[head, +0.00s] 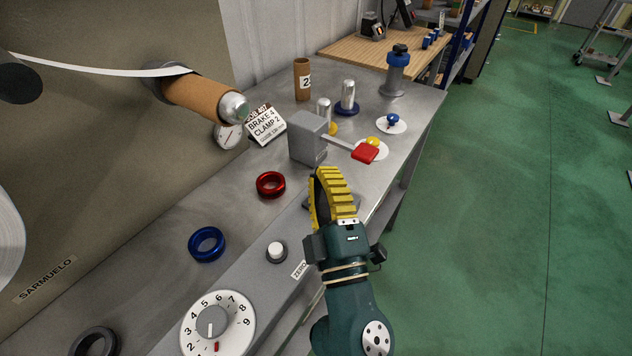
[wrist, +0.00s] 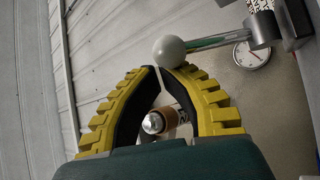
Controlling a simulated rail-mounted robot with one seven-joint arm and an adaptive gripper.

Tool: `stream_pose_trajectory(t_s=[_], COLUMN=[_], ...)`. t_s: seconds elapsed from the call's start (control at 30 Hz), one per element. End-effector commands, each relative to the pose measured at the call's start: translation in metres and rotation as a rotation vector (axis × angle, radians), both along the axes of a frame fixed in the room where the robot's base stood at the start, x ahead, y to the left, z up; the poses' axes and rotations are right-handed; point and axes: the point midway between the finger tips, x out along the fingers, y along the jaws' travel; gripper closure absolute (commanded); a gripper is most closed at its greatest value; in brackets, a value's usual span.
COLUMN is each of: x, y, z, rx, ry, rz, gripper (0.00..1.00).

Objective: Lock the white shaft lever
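In the wrist view a white ball (wrist: 169,51) sits on a shiny metal rod (wrist: 215,40) that runs to a dark hub (wrist: 295,22) at upper right. I take this as the white shaft lever; I cannot make it out in the head view. My gripper (head: 324,172) is over the front of the bench in the head view. In the wrist view my gripper (wrist: 159,68) has its yellow ribbed fingers curved together, tips almost meeting, nothing visible gripped. The ball appears right at the fingertips; I cannot tell whether they touch it.
A grey box (head: 307,138) with a red-handled lever (head: 365,153) stands beyond my gripper. A brown roll (head: 203,96) is on the machine's shaft. A sign (head: 267,124), red ring (head: 271,184), blue ring (head: 206,244) and white knob (head: 275,250) are nearby.

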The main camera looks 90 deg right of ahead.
Motion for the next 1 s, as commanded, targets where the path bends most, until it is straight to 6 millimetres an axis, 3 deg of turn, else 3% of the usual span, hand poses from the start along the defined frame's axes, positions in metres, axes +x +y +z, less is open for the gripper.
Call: stream_pose_trajectory(t_s=[0.73, 0.87, 1.0], x=[-0.006, 0.001, 0.021], y=[0.001, -0.001, -0.006], z=[-0.003, 0.008, 0.034], rx=[0.006, 0.004, -0.001], ry=[0.001, 0.000, -0.004], rz=[-0.008, -0.006, 0.001], gripper=[1.00, 1.00, 1.00])
